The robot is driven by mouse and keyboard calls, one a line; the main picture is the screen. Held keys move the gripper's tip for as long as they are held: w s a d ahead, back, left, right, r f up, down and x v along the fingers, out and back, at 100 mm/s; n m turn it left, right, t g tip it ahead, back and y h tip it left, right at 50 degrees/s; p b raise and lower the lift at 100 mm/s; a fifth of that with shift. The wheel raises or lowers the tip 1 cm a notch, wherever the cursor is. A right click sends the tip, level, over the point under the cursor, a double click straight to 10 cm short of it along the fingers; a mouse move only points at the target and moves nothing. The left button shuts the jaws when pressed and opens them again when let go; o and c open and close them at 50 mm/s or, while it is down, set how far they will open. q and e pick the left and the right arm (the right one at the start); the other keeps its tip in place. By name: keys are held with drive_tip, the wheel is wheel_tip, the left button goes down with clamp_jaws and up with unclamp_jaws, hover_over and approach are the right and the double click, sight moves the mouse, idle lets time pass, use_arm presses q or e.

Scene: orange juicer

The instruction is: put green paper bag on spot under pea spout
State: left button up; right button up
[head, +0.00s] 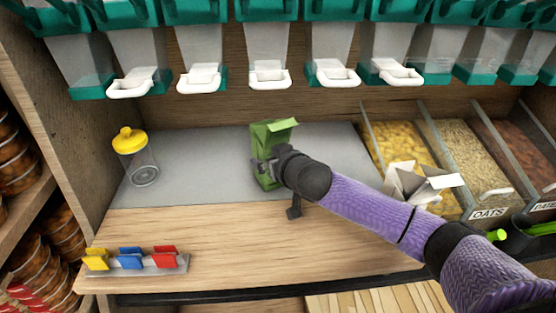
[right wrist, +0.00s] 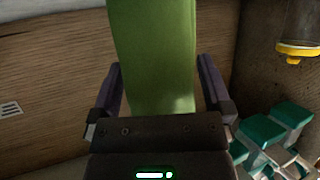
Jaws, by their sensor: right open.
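The green paper bag (head: 271,137) stands upright with its top open on the grey surface (head: 205,165) below the row of dispensers. My right gripper (head: 269,166) is at the bag, its fingers open on either side of it. In the right wrist view, the green bag (right wrist: 152,55) rises between the two spread fingers of my right gripper (right wrist: 160,80). Small gaps show beside the bag there. Dispenser spouts with white handles (head: 268,76) hang above and behind the bag. I cannot tell which one is the pea spout. My left gripper is out of view.
A rack of coloured clips (head: 135,263) lies at the front left. Food bins (head: 465,150) and a white paper bag (head: 415,184) are on the right. The wooden counter (head: 235,235) is mostly clear in front.

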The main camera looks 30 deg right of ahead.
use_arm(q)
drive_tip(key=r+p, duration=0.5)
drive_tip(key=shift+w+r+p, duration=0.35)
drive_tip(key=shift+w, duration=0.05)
use_arm(e)
drive_tip(key=v, duration=1.2)
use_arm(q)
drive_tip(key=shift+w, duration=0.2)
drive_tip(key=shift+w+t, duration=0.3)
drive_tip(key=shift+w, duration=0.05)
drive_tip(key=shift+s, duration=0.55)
